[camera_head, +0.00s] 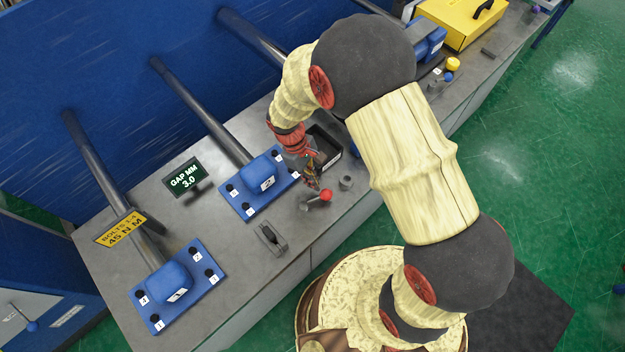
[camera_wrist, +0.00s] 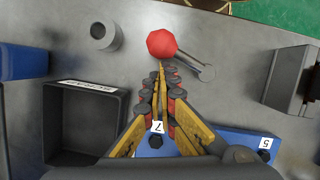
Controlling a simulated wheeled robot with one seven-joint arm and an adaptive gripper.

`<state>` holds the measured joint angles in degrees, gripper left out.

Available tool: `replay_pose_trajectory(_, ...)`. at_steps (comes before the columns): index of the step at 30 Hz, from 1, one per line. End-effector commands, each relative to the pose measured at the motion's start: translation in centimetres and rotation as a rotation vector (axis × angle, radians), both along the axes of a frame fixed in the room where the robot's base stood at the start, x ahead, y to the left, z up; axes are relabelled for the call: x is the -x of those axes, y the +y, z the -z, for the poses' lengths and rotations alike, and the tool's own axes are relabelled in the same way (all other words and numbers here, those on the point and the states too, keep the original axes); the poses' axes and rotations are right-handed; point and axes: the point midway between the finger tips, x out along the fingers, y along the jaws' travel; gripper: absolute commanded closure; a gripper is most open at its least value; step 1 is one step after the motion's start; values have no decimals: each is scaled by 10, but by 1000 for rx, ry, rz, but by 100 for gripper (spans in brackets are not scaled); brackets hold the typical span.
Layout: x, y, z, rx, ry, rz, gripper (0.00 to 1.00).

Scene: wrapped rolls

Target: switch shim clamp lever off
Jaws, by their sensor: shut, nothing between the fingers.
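A lever with a red ball knob (camera_head: 326,195) lies low over the grey bench, close to the blue block plate. In the wrist view its red knob (camera_wrist: 162,43) is at upper centre, and its grey arm (camera_wrist: 192,62) runs right and down to a rounded pivot end. My gripper (camera_head: 316,186) is above the bench beside the knob. In the wrist view my gripper (camera_wrist: 161,70) is shut and empty, its fingertips just below the knob in the picture. I cannot tell whether they touch it. No lever label is readable.
A black open tray (camera_wrist: 85,122) is left of my fingers. A small grey cylinder (camera_wrist: 104,35) stands near the knob. A blue plate (camera_head: 244,207) with numbered bolts is close by, and a grey device (camera_head: 270,237) stands to its lower right. Bare bench surrounds the lever.

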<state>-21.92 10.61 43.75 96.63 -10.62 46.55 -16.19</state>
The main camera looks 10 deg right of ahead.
Motion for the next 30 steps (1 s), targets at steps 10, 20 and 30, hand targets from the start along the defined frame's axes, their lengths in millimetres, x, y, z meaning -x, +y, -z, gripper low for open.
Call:
replay_pose_trajectory(10,2,-4,0,0,0,62,100)
replay_pose_trajectory(20,5,-7,0,0,1,120,100)
replay_pose_trajectory(30,14,-15,-1,2,4,279,100)
